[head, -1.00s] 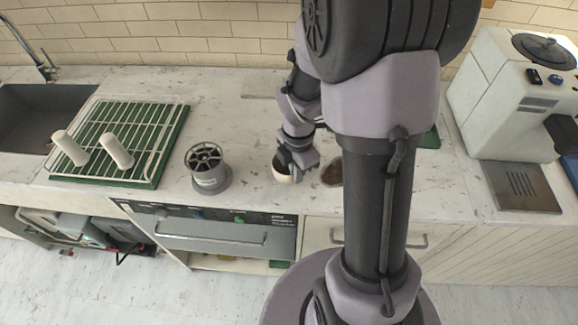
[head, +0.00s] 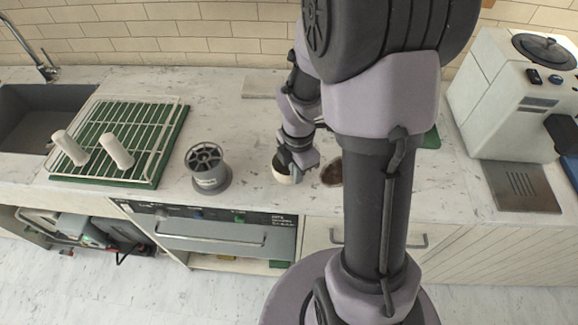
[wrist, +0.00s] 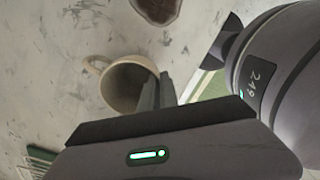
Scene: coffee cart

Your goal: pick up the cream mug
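The cream mug (head: 281,174) is at the counter's front, partly hidden by my gripper in the head view. In the wrist view the mug (wrist: 118,104) shows its dark open mouth, with its handle (wrist: 93,65) at upper left. My gripper (wrist: 158,88) is at the mug's right side, with its two fingers close together at the rim. The wall of the mug appears to lie between the fingertips. In the head view my gripper (head: 297,166) points down at the mug. Whether the mug touches the counter is hard to see.
A dark brown round piece (head: 331,172) lies just right of the mug. A grey spool-shaped holder (head: 208,170) stands to the left. A wire rack (head: 150,145) with two white cylinders is farther left. A coffee machine (head: 500,95) stands at right. The counter behind is mostly clear.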

